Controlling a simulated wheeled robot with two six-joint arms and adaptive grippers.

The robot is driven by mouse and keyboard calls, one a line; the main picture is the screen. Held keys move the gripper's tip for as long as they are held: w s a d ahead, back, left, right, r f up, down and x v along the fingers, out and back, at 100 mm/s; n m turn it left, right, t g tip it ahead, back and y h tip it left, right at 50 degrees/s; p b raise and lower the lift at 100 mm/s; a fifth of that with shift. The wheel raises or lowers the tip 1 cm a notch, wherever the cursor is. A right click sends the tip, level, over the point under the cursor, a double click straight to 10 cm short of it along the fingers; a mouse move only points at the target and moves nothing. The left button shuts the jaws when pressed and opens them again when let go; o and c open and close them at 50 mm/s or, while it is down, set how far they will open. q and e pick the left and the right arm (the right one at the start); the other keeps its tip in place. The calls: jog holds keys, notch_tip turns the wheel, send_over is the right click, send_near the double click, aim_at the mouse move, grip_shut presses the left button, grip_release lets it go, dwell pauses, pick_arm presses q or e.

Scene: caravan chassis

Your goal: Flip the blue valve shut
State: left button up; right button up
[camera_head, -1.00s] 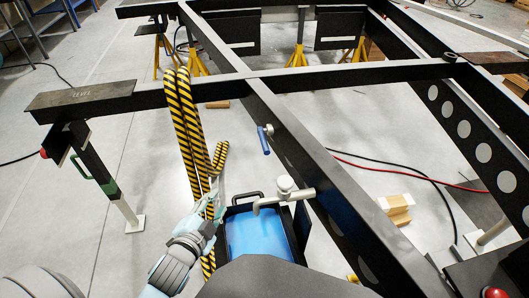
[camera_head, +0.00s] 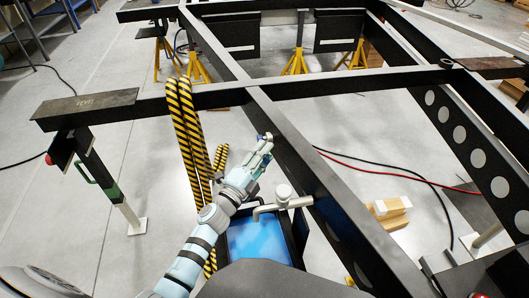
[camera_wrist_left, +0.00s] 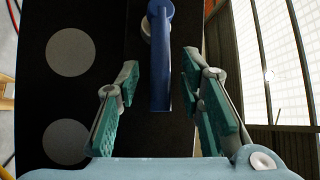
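The blue valve (camera_wrist_left: 159,62) is on the side of a dark chassis beam. In the left wrist view its long blue handle runs up and down, from a round pivot at the top to a free end lower in the picture. My left gripper (camera_wrist_left: 160,64) is open, with one teal-padded finger on each side of the handle and a visible gap to both. In the head view my left gripper (camera_head: 262,147) is at the beam's left side and hides most of the valve. My right gripper is not in view.
A grey pipe fitting (camera_head: 284,198) sticks out from the beam below my left gripper, above a blue-topped bin (camera_head: 255,243). Yellow-and-black striped hoses (camera_head: 188,125) hang just left. A cross beam (camera_head: 330,82) spans behind. Open floor lies to the left.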

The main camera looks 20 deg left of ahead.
pick_arm(q)
jog(key=shift+w, duration=0.35)
jog(key=shift+c, duration=0.2)
grip_shut()
